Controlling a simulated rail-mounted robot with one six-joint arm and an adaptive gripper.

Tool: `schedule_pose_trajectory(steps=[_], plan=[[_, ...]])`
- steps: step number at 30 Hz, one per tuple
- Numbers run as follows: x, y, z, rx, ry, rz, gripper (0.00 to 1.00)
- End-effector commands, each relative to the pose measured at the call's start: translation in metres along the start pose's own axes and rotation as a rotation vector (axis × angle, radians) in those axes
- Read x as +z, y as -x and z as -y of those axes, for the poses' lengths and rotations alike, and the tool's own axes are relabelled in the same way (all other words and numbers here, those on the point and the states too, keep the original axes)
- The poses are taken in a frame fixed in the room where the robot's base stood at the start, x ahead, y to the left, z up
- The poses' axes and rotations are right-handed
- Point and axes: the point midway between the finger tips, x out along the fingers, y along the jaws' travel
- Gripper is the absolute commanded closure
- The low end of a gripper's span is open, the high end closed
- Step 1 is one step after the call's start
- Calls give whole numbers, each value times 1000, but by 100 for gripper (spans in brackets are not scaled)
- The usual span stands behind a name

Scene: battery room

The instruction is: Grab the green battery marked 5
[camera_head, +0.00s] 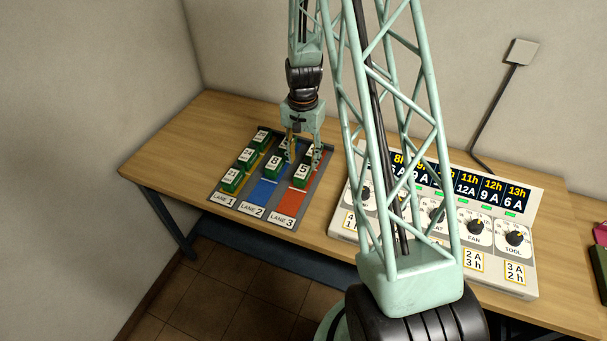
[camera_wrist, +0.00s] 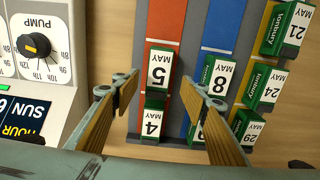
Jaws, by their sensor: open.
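The green battery marked 5 (camera_head: 303,172) has a white top label and sits in the red lane 3 of the battery tray (camera_head: 285,222), at the front of that lane's row. In the wrist view the battery marked 5 (camera_wrist: 159,70) shows upside down, with a battery marked 4 (camera_wrist: 152,122) behind it in the same lane. My gripper (camera_head: 305,158) is open and low over the tray, near lanes 2 and 3. In the wrist view my gripper (camera_wrist: 158,82) has one finger on each side of lane 3, empty. I cannot tell whether the fingers reach the battery's height.
The battery marked 8 (camera_wrist: 217,78) stands in blue lane 2, close to my right-hand finger in the wrist view. Lane 1 holds batteries marked 21 (camera_head: 232,177), 24 and 29. A control panel with knobs (camera_head: 515,237) stands right of the tray. The table's left part is clear.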

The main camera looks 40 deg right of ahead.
Motion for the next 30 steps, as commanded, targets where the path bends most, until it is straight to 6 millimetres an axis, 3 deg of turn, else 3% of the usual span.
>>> schedule_pose_trajectory(steps=[17,30], plan=[[1,-5,-1,1,0,1,60],[3,-35,-3,1,0,2,60]])
